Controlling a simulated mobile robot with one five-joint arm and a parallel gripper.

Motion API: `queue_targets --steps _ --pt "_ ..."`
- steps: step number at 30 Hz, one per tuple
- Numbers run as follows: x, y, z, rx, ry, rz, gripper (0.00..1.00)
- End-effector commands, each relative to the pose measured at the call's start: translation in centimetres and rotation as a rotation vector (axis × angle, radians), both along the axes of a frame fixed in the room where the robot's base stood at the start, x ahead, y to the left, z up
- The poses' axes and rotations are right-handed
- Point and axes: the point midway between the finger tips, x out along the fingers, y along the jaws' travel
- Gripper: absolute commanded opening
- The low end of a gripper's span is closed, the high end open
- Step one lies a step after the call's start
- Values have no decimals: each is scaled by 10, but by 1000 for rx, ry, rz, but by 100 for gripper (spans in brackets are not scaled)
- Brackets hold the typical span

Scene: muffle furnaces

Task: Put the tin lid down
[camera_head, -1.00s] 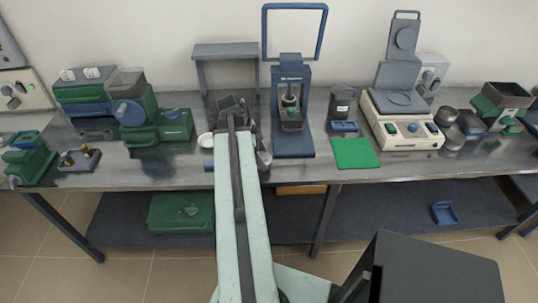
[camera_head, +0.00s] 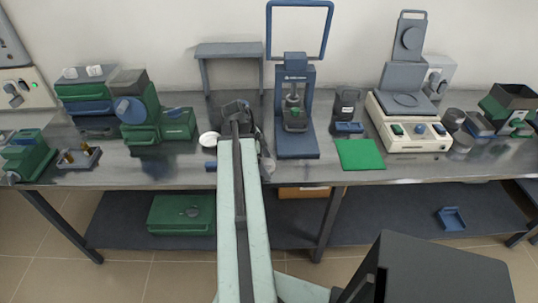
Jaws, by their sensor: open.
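My arm reaches forward over the metal bench, and my gripper (camera_head: 237,106) is at its far end, low over the bench in front of the grey stand. The jaws are open, but the arm hides most of them and the spot below. A small pale round piece (camera_head: 208,139) lies on the bench just left of my gripper; I cannot tell if it is the tin lid. No tin lid shows clearly in or under the jaws. Metal tins (camera_head: 453,117) stand at the right of the bench.
A blue press (camera_head: 297,145) stands close right of my gripper, and a grey stand (camera_head: 229,51) is behind it. Green and blue machines (camera_head: 143,112) stand left. A lower shelf (camera_head: 385,213) runs beneath.

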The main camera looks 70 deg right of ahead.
Motion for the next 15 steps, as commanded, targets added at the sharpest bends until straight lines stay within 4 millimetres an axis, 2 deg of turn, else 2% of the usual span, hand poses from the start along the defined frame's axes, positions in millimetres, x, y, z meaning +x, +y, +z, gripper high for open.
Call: queue_targets --steps 5,8,15 --pt "0 0 6 0 0 0 95" --pt "4 1 18 0 0 0 95" --pt "20 7 67 -1 0 1 95"
